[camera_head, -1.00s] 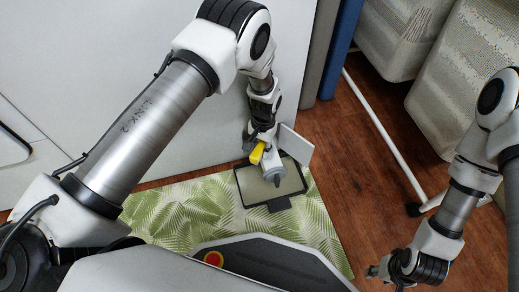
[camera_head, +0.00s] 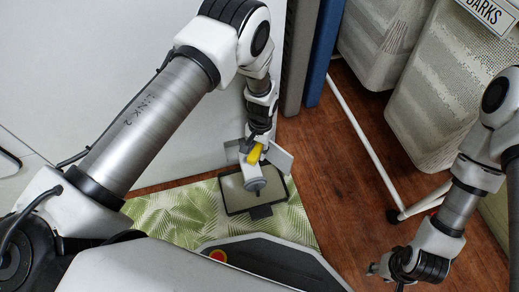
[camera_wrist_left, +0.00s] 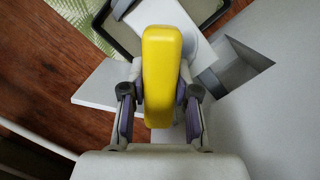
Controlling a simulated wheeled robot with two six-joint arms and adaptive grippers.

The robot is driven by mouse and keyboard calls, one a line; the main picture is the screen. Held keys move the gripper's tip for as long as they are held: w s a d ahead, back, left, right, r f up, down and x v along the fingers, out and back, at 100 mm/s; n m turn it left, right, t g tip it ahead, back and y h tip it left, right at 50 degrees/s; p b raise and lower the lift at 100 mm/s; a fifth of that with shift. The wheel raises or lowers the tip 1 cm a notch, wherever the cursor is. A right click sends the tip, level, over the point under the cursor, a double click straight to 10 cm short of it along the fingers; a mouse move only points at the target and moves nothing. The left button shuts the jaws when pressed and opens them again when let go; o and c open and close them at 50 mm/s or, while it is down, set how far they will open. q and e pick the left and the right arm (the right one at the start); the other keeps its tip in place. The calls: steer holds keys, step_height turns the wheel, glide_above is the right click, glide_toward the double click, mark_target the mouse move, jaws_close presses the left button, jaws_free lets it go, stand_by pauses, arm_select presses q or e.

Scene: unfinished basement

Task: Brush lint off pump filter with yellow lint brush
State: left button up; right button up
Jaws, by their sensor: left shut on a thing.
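The yellow lint brush (camera_head: 254,154) is gripped in my left gripper (camera_head: 258,146). In the left wrist view the brush (camera_wrist_left: 162,75) stands between both fingers (camera_wrist_left: 160,103). A pale cylindrical piece with a grey round end, apparently the pump filter (camera_head: 252,178), sits below the brush in the head view, above a black-rimmed tray (camera_head: 227,206). In the wrist view the brush partly hides a pale part above the tray; I cannot tell whether they touch. My right gripper (camera_head: 377,269) hangs at lower right, away from the tray; its fingers are too small to judge.
A white flap (camera_head: 279,158) stands out from the white machine front (camera_head: 190,110), beside an opening (camera_wrist_left: 235,65). The tray lies on a green leaf-patterned mat (camera_head: 175,216). A white rack pole (camera_head: 362,140) and fabric hampers (camera_head: 430,100) stand right. Wooden floor between is clear.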

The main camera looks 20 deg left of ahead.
mark_target(257, 149)
arm_select(q)
steer(key=shift+r+p, duration=2)
steer(key=shift+r, duration=0.4)
